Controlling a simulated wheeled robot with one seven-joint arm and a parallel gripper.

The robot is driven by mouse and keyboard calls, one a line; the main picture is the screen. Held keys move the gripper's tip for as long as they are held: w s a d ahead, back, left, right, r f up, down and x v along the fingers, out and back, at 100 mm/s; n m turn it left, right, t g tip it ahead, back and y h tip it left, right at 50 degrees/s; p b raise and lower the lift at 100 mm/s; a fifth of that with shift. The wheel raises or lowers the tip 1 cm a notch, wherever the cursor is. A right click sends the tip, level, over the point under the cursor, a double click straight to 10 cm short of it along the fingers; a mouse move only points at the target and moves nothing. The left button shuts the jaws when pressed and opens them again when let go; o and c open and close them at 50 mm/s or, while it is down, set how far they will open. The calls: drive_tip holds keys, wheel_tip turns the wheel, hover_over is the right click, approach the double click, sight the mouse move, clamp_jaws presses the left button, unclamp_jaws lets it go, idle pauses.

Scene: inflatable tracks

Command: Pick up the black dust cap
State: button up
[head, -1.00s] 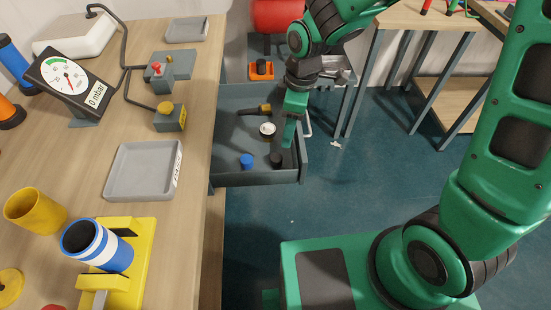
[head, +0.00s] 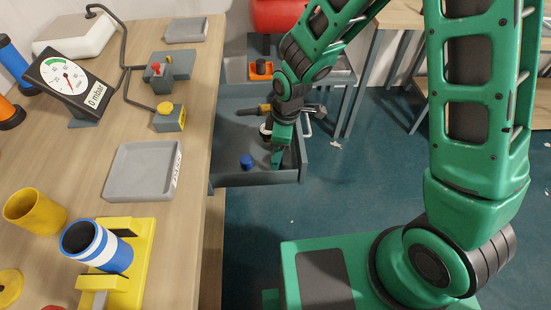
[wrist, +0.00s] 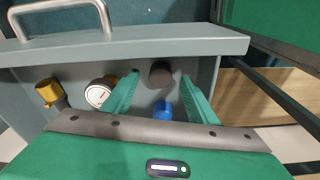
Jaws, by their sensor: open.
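The black dust cap (wrist: 161,73) stands on the floor of an open grey drawer (head: 232,176), close to its front wall in the wrist view. My gripper (head: 277,160) reaches down into the drawer. In the wrist view its two green fingers (wrist: 160,80) are apart, with the black cap showing between their tips and nothing held. I cannot tell whether the tips have reached the cap's height. In the head view the gripper hides the black cap.
A blue cap (head: 246,161) stands near the black one; it also shows in the wrist view (wrist: 162,109). A round white-faced gauge (wrist: 98,93) and a yellow-ended fitting (wrist: 50,92) lie in the drawer. The drawer's front wall (wrist: 130,47) is close. The workbench (head: 205,130) borders the drawer.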

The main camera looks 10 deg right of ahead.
drive_tip(key=shift+f, duration=0.6)
drive_tip(key=shift+c, duration=0.7)
drive_tip(key=c, duration=1)
drive_tip(key=shift+r, duration=0.1)
